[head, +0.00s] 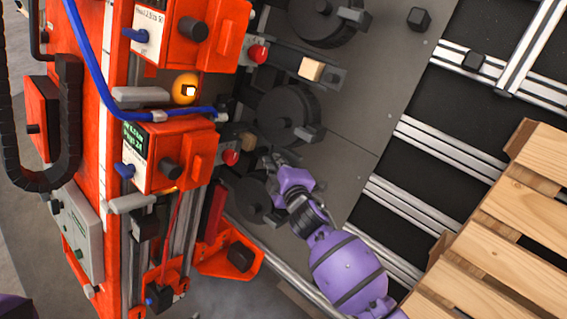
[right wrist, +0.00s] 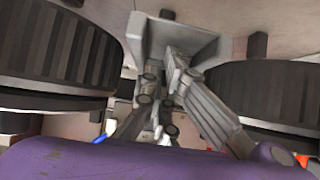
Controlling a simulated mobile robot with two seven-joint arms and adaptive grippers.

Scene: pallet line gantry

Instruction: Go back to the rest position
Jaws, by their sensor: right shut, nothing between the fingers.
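My right gripper (head: 268,162) is in the middle of the head view, at the end of my purple arm coming from the lower right. It is shut and empty, among the dark round discs beside the orange machine. A dark disc (head: 289,115) is just above it and another disc (head: 247,198) is just below it. In the right wrist view the gripper's grey fingers (right wrist: 160,98) are together, with ribbed dark discs to the left (right wrist: 50,60) and right (right wrist: 270,95). I cannot tell whether it touches anything. My left gripper is not in view.
The orange machine (head: 112,200) with control boxes, red buttons and a blue cable (head: 90,65) stands on the left. A small wooden block (head: 311,69) sits on a grey holder above the gripper. A wooden pallet (head: 510,215) is at the lower right. The grey plate (head: 365,100) has bare room right of the discs.

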